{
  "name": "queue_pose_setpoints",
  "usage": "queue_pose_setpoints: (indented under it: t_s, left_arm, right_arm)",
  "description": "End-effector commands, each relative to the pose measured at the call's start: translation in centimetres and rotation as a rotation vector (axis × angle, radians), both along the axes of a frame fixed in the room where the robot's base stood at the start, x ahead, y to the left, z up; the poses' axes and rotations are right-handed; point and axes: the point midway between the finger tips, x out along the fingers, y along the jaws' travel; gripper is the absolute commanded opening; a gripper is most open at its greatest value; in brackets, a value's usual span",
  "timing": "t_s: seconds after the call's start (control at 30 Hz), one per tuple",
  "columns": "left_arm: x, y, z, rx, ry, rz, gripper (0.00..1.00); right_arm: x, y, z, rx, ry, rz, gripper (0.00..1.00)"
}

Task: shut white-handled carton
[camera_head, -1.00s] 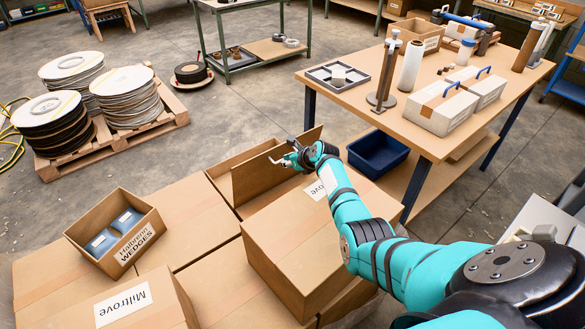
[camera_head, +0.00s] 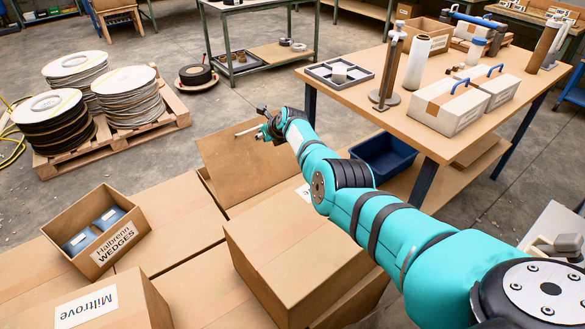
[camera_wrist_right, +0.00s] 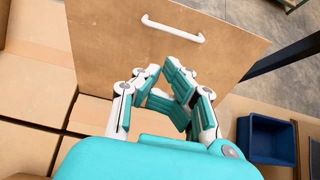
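The white-handled carton stands among the stacked cartons, with its brown lid (camera_head: 240,165) raised and tilted. The lid fills the upper middle of the right wrist view (camera_wrist_right: 110,50), with its white handle (camera_wrist_right: 172,28) near the top edge. My right gripper (camera_head: 264,128) is at the lid's upper edge, beside the white handle. In the right wrist view the right gripper's fingers (camera_wrist_right: 162,67) point at the lid just below the handle. They have a narrow gap between the tips and hold nothing. The carton's inside is largely hidden. My left gripper is not in view.
An open box of blue packets (camera_head: 95,235) and a Miltrove carton (camera_head: 105,305) stand at the left. A closed carton (camera_head: 295,255) lies below my right arm. A workbench (camera_head: 440,135) and a blue bin (camera_head: 383,155) are at the right.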

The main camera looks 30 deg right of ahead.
Motion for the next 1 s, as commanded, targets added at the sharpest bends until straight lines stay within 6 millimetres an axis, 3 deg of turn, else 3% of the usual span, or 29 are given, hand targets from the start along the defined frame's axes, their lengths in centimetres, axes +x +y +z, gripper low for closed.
queue_pose_setpoints:
  t_s: [0.67, 1.0]
  left_arm:
    - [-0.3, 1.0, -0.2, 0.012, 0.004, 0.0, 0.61]
    - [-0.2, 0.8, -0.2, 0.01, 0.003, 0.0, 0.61]
  right_arm:
    - [0.2, 0.3, 0.1, -0.001, -0.001, -0.001, 0.0]
    - [-1.3, 0.2, 1.5, -0.001, -0.003, 0.001, 0.0]
